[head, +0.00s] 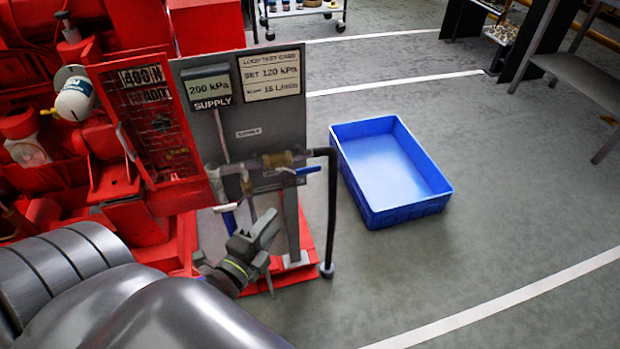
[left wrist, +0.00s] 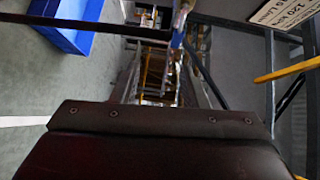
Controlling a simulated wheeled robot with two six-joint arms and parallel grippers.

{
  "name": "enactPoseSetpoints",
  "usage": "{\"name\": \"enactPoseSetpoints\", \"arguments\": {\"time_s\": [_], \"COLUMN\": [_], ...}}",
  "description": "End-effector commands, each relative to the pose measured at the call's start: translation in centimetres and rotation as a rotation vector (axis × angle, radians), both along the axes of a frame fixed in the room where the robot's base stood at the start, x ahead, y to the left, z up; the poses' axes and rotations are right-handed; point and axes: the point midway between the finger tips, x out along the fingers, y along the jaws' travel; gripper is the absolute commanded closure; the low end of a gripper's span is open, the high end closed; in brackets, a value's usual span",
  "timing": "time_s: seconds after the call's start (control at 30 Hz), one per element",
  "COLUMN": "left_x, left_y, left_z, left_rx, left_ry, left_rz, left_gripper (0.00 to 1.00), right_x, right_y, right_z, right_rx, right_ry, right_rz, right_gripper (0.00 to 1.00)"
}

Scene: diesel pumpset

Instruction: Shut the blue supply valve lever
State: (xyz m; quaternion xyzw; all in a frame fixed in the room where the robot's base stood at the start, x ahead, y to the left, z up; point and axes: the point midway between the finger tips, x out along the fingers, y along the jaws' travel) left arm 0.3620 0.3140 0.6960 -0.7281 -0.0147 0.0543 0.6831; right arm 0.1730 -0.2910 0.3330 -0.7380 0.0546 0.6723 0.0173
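A blue bar, probably this lever, shows at the top of the left wrist view (left wrist: 179,24). My left gripper (head: 268,228) is below and a little left of the lever, apart from it, in front of the panel's post. Its fingers are dark and seen at a slant, so their opening is unclear. My right gripper is not in view.
A black hose (head: 332,215) drops from the pipe's right end. The gauge on the panel (head: 209,87) reads 200 kPa supply. A red mesh guard (head: 152,115) and red machine stand at left. A blue bin (head: 405,209) is on the floor at right, with clear floor around.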

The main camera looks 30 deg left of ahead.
Motion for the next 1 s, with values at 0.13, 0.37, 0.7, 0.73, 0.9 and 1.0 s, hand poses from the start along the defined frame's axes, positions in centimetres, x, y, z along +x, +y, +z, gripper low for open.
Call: {"name": "enactPoseSetpoints", "arguments": {"time_s": [0.13,0.37,0.7,0.73,0.9,1.0], "left_x": [-0.1,0.8,3.8,4.1,5.9,7.6], "left_y": [-0.5,-0.5,-0.2,-0.2,-0.1,0.0], "left_z": [2.0,2.6,2.6,2.6,2.7,2.7], "left_rx": [0.060,0.069,0.067,0.067,0.067,0.067], "left_ry": [-0.048,-0.056,-0.056,-0.056,-0.056,-0.056], "left_rz": [-0.017,-0.020,-0.020,-0.020,-0.020,-0.020], "left_gripper": [0.60,0.60,0.60,0.60,0.60,0.60], "right_x": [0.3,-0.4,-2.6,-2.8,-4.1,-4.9], "right_y": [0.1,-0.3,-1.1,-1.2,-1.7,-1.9], "right_z": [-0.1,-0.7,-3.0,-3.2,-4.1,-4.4], "right_rx": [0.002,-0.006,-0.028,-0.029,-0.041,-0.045], "right_ry": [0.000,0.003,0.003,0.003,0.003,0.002], "right_rz": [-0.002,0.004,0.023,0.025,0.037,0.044], "right_gripper": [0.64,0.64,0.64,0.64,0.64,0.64]}}
